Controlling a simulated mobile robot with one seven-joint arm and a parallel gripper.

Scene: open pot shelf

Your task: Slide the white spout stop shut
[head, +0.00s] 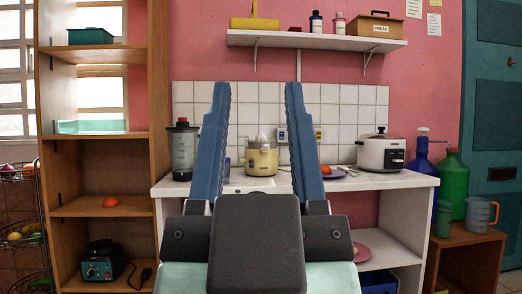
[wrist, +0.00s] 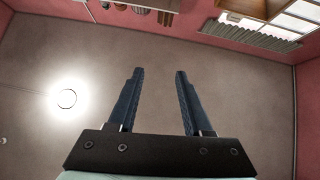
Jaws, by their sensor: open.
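A cream juicer (head: 261,160) stands on the white counter and shows between my gripper's fingers. A small spout sits low on its front, but the white spout stop is too small to make out, so I cannot tell its position. My gripper (head: 254,90) points up in front of the counter, with its two blue fingers wide apart and nothing between them. It also shows in the wrist view (wrist: 157,72), open and empty against the ceiling. The juicer is not in the wrist view.
A blender (head: 183,150) stands left of the juicer on the counter (head: 395,181). A white rice cooker (head: 381,153) and a purple plate (head: 350,174) are to the right. A wall shelf (head: 310,41) hangs above. A tall wooden shelf (head: 98,135) stands at left.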

